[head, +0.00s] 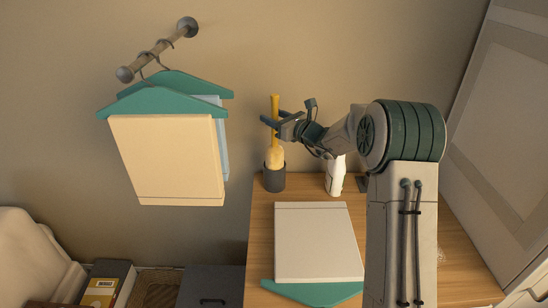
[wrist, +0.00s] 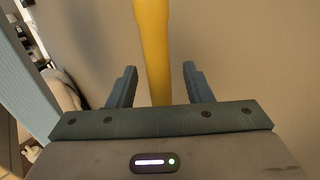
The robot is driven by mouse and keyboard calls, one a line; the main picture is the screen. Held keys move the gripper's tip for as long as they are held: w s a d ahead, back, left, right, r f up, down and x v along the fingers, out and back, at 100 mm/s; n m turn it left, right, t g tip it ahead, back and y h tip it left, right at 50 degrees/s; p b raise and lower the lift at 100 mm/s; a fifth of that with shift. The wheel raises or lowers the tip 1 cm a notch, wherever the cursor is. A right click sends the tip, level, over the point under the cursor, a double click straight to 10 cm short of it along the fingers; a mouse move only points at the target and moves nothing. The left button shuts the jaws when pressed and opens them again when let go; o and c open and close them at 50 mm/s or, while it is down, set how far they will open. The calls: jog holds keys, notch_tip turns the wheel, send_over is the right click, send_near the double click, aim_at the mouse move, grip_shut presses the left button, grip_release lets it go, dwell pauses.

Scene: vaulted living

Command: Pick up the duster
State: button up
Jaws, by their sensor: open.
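The duster (head: 275,151) stands upright in a dark cup (head: 273,178) at the back left of the wooden desk. It has a yellow handle and a paler yellow lower part. My gripper (head: 273,119) is at the upper handle in the head view. In the wrist view, the yellow handle (wrist: 153,45) rises between the two open fingers of my gripper (wrist: 157,82), with a gap on each side. The lower part of the duster is out of sight in the wrist view.
A white bottle (head: 335,178) stands right of the cup, under my arm. A folded pale garment on a teal hanger (head: 317,243) lies on the desk (head: 262,225). Hanging clothes (head: 168,160) are at left on a wall rod (head: 158,50). A wall is behind the duster.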

jog(key=shift+c, duration=0.4)
grip_shut()
